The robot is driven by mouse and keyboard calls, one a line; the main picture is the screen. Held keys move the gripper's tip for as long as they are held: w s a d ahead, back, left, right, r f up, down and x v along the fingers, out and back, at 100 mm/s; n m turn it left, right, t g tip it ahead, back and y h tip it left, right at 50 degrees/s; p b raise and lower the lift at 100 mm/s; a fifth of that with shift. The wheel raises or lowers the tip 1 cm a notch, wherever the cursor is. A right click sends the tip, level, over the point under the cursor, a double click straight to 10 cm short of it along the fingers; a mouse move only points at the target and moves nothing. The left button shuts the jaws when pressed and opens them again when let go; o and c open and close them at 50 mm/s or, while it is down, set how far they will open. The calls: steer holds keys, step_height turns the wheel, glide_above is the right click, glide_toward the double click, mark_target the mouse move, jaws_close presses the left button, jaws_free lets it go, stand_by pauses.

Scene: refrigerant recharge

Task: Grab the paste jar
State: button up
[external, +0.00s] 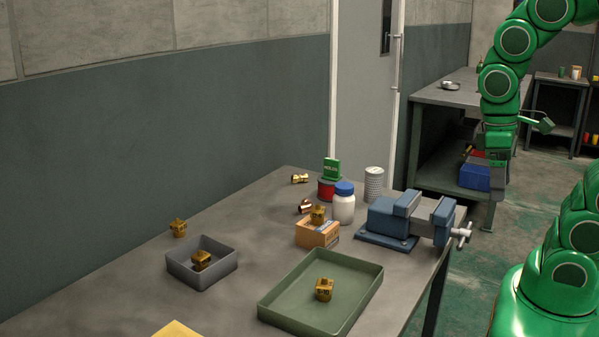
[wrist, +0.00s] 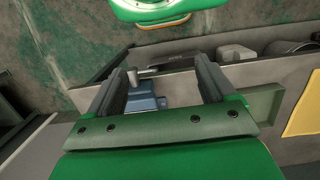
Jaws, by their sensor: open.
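A white jar with a blue lid (external: 344,203), which looks like the paste jar, stands upright on the grey workbench (external: 225,325). It is between a small orange box and the blue vise, and I cannot make it out in the wrist view. My gripper (external: 497,180) hangs pointing down at the right, beyond the bench edge and well apart from the jar. In the wrist view my gripper (wrist: 160,82) has its two fingers spread with nothing held between them. Part of the vise (wrist: 148,100) shows in the gap, some way below.
The blue vise (external: 410,218) stands right of the jar. A red tin (external: 327,191), a grey perforated cylinder (external: 374,184) and the orange box (external: 317,233) with a brass fitting crowd around it. A green tray (external: 282,317) and a grey bin (external: 190,279) are nearer.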

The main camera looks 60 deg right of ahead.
step_height(320, 180, up, 5)
steer(key=w+a+r+m+t+y, duration=0.1)
steer(key=w+m+y, duration=0.4)
steer(key=w, duration=0.6)
steer(key=w+a+r+m+t+y, duration=0.1)
steer(key=w+a+m+y, duration=0.15)
steer(key=w+m, duration=0.6)
steer(key=w+d+f+m+t+y, duration=0.2)
steer(key=w+d+m+t+y, duration=0.2)
steer(key=w+d+m+t, duration=0.95)
steer(key=n+g, duration=0.3)
steer(key=g, duration=0.4)
glide_toward(339, 192)
step_height(339, 192, down, 2)
steer(key=w, duration=0.2)
steer(key=shift+s+a+x, duration=0.1)
steer(key=shift+s+x, duration=0.05)
steer(key=shift+x, duration=1.85)
steer(key=shift+s+a+x, duration=0.15)
steer(key=shift+x, duration=1.85)
steer(key=shift+r, duration=0.15)
